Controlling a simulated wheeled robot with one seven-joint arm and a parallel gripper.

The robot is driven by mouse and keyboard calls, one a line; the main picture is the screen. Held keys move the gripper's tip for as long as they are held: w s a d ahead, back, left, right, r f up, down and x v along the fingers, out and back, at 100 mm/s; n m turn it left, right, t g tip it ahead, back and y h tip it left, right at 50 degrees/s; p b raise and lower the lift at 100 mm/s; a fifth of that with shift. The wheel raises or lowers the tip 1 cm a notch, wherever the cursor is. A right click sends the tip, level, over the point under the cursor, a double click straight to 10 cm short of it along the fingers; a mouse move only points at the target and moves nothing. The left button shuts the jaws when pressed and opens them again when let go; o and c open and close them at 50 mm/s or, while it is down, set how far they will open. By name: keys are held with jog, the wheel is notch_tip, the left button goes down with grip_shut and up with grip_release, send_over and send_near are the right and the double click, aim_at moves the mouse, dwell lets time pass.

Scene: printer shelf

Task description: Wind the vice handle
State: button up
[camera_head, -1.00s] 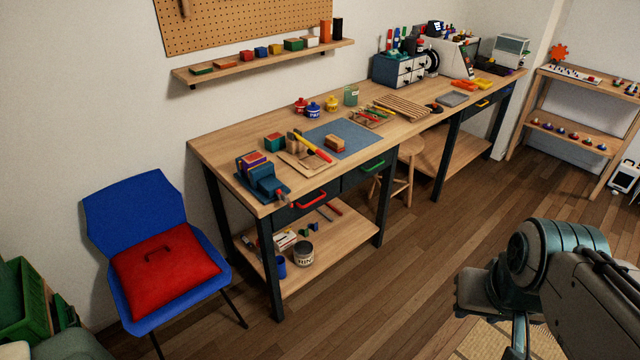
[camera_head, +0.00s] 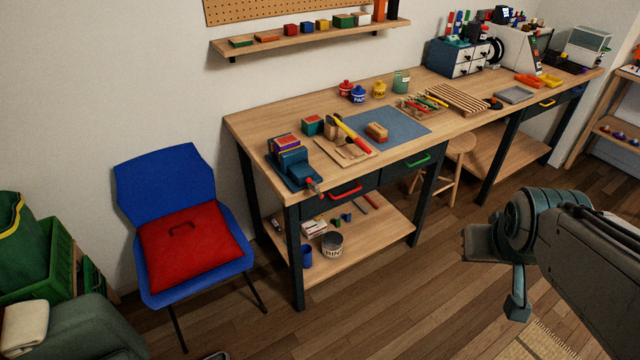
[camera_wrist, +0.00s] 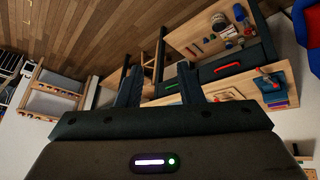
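The blue vice (camera_head: 291,168) stands on the front left corner of the wooden workbench (camera_head: 262,122), with a red and purple block at its jaws. Its handle (camera_head: 314,186) sticks out at the bench's front edge and looks small, with a reddish tip. In the wrist view the vice (camera_wrist: 272,92) shows small at the right, far beyond my fingers. My gripper (camera_wrist: 160,82) has its two dark fingers apart with nothing between them. In the head view my arm is at the right, over the floor, well away from the bench.
A blue chair (camera_head: 160,190) with a red cushion (camera_head: 185,248) stands left of the vice. A wooden stool (camera_head: 458,146) is partly under the bench. A green crate (camera_head: 45,262) is at the far left. Wooden floor (camera_head: 400,300) lies open before the bench.

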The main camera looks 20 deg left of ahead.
jog(key=w+a+f+n+t+b, duration=0.35)
jog(key=w+f, duration=0.25)
jog(key=w, duration=0.3)
jog(key=n+t+y+b, duration=0.2)
jog(key=n+y+b, duration=0.8)
jog(key=y+b, duration=0.5)
send_near(317, 190)
jog(key=shift+t+h, duration=0.25)
jog(key=shift+h, duration=0.25)
jog(key=x, duration=1)
jog(key=shift+a+r, duration=0.15)
jog(key=shift+a, duration=0.2)
grip_shut()
